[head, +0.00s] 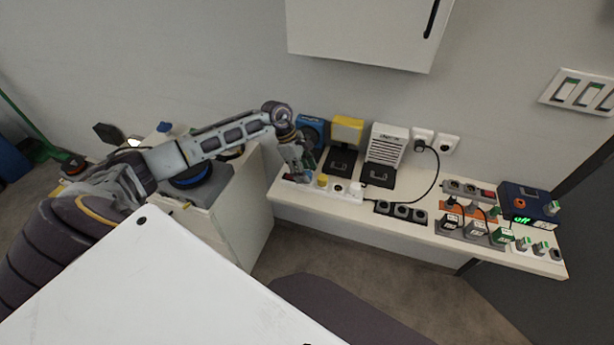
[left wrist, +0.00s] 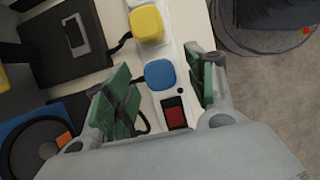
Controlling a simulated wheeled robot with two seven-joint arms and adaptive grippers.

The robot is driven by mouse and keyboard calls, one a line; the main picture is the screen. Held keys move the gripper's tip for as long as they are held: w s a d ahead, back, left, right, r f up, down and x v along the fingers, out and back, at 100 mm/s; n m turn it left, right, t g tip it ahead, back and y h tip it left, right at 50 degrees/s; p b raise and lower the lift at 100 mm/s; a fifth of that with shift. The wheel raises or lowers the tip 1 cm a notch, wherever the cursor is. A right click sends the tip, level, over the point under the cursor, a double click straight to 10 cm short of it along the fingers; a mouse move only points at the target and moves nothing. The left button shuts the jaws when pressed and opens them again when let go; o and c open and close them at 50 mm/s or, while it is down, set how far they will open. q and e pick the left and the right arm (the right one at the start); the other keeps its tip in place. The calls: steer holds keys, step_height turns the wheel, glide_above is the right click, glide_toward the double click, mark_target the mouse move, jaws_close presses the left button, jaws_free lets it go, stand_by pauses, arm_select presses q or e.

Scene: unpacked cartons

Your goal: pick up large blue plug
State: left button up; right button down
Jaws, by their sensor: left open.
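The blue plug (left wrist: 160,74) sits in a white power strip (left wrist: 172,60) in the left wrist view, beside a red switch (left wrist: 175,113). My left gripper (head: 298,174) is open over the left end of the strip on the wall shelf. In the left wrist view its green finger pads stand on either side of the strip, with the blue plug showing between them. I cannot tell whether the fingers touch the plug. In the head view the gripper hides most of the plug. My right gripper is not in view.
A yellow plug (left wrist: 146,24) sits in the strip next to the blue one. Blue, yellow and white devices (head: 388,143) stand behind on the shelf (head: 420,226). More strips and plugs (head: 475,229) are at the right. A white cabinet (head: 365,30) hangs above.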

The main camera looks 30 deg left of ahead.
arm_select(q)
steer(key=shift+d+f, duration=0.1)
steer(key=shift+f, duration=0.25)
steer(key=shift+c, duration=1.2)
steer(key=c, duration=1)
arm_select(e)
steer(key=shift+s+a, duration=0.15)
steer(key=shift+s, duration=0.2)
